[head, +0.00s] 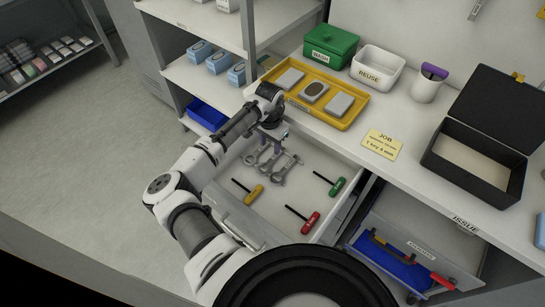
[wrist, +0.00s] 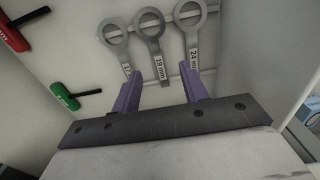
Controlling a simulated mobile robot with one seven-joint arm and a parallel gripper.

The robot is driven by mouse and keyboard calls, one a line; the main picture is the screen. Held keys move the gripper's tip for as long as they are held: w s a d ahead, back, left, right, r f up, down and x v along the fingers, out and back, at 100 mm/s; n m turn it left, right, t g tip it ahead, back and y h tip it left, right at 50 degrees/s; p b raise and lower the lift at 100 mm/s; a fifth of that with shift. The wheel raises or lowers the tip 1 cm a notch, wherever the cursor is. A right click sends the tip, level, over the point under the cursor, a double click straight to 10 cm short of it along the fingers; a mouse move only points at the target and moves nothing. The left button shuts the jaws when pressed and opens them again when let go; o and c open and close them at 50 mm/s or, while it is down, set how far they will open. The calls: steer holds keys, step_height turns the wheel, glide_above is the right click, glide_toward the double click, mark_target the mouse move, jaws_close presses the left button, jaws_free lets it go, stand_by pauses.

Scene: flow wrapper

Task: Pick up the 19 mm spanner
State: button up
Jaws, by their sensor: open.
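Three grey ring-ended spanners lie side by side in the open drawer. The 19 mm spanner (wrist: 153,45) is the middle one in the wrist view, its label facing up. The left spanner (wrist: 116,36), with a partly hidden label, and the 24 mm spanner (wrist: 191,38) flank it. In the head view the middle spanner (head: 268,163) shows below my gripper (head: 275,138). In the wrist view my gripper (wrist: 161,73) is open and empty, its purple fingers on either side of the 19 mm handle. The fingers overlap the ends of the neighbouring handles; I cannot tell the height gap.
Yellow (head: 254,195), red (head: 311,222) and green (head: 337,187) hex keys lie in the same drawer (head: 284,207). The bench above holds a yellow tray (head: 300,102), a white REUSE bin (head: 377,69) and an open black box (head: 470,155). A lower drawer with a blue insert (head: 385,268) is open at right.

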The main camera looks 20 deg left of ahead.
steer(key=shift+d+f+p, duration=0.15)
steer(key=shift+f+p, duration=0.4)
steer(key=shift+f, duration=1.15)
steer(key=shift+d+f+p, duration=0.15)
steer(key=shift+f+p, duration=0.35)
steer(key=shift+f, duration=1.15)
jaws_close()
